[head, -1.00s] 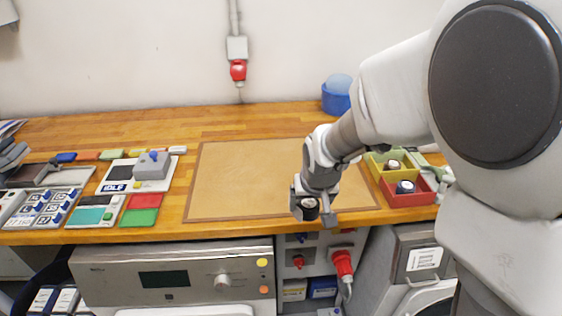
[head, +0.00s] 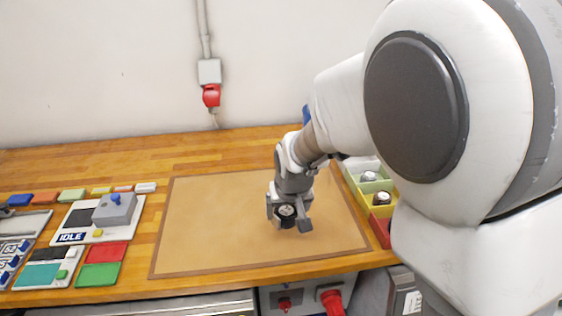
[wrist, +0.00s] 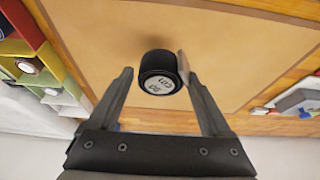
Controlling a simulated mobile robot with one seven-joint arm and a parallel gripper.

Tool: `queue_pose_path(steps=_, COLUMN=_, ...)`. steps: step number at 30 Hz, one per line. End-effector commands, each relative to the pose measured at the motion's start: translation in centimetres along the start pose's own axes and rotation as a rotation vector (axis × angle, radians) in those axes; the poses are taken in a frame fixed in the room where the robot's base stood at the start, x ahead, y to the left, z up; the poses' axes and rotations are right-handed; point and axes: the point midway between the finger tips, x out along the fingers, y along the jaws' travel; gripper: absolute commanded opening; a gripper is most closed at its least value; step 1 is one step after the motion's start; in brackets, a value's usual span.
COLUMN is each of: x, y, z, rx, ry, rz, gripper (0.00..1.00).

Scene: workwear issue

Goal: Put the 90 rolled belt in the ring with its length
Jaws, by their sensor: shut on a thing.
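A black rolled belt (wrist: 159,66) with a round white label on its end is between the fingers of my gripper (wrist: 154,72) in the wrist view. The label is seen upside down and appears to read 90 cm. In the head view my gripper (head: 290,220) is shut on the belt (head: 286,210) and holds it over the tan mat (head: 220,235), near the mat's middle right. The belt looks held clear of the mat. I cannot make out a ring marked with a length in these views.
Coloured bins (head: 383,211) with other rolled items stand at the right, partly hidden by my arm. At the left are a grey device on a white board marked IDLE (head: 72,238), red (head: 106,254) and green (head: 98,275) pads, and coloured blocks. Most of the mat is bare.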

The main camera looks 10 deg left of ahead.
Motion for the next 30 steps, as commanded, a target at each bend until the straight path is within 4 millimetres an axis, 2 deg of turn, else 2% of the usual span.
queue_pose_path(steps=1, x=1.0, y=-0.3, z=-0.5, rx=0.000, ry=-0.002, rz=0.002, gripper=0.20)
queue_pose_path(steps=9, x=5.4, y=-1.8, z=-3.6, rx=-0.001, ry=-0.002, rz=0.002, gripper=0.20)
queue_pose_path(steps=16, x=8.2, y=-2.8, z=-5.8, rx=0.001, ry=0.000, rz=0.001, gripper=0.20)
queue_pose_path(steps=23, x=9.4, y=-3.1, z=-6.2, rx=0.000, ry=0.000, rz=0.000, gripper=0.20)
queue_pose_path(steps=30, x=12.4, y=-3.0, z=-4.8, rx=0.000, ry=-0.001, rz=0.001, gripper=0.20)
